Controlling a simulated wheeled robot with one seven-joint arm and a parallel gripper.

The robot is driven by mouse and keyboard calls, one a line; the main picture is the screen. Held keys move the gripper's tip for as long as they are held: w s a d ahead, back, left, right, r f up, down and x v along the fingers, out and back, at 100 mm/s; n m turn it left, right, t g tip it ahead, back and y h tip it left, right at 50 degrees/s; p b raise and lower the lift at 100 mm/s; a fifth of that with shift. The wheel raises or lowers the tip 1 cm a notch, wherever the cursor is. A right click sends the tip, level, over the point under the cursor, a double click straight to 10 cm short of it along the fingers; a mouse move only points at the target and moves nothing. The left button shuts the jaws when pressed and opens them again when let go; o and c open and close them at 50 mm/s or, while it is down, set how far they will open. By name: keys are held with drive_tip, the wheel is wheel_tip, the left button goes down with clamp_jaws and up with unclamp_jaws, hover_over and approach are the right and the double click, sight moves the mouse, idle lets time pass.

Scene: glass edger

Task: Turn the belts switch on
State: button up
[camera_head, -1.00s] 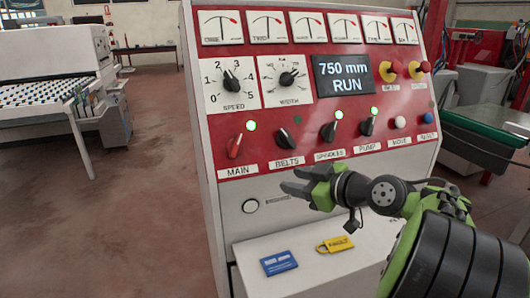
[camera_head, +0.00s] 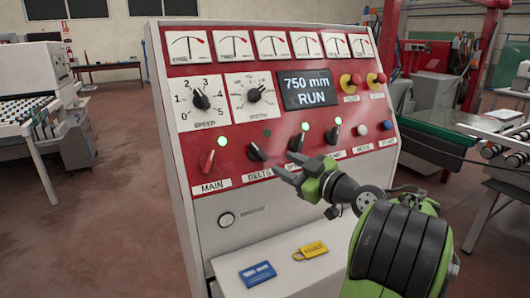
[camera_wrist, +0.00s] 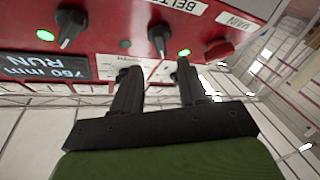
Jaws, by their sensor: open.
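The belts switch (camera_head: 257,151) is a black knob above the BELTS label on the red panel. Its lamp (camera_head: 267,133) is dark, while the neighbouring lamps glow green. My gripper (camera_head: 283,165) is open and empty, in front of the panel just right of and below the belts knob in the head view. In the wrist view the belts knob (camera_wrist: 160,38) shows just beyond the two fingertips (camera_wrist: 156,70), between their lines; it looks apart from them. The gripper covers part of the labels to the right of BELTS.
The red main switch (camera_head: 207,160) is left of the belts knob; the spindles switch (camera_head: 298,141) and pump switch (camera_head: 333,131) are right. A ledge below holds a blue card (camera_head: 257,273) and a yellow padlock (camera_head: 311,251). The display (camera_head: 308,89) reads 750 mm RUN.

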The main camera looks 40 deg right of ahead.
sight(261, 153)
drive_tip(key=w+p, duration=0.1)
drive_tip(key=w, duration=0.7)
drive_tip(key=shift+w+p, duration=0.15)
drive_tip(key=shift+p, duration=0.2)
clamp_jaws()
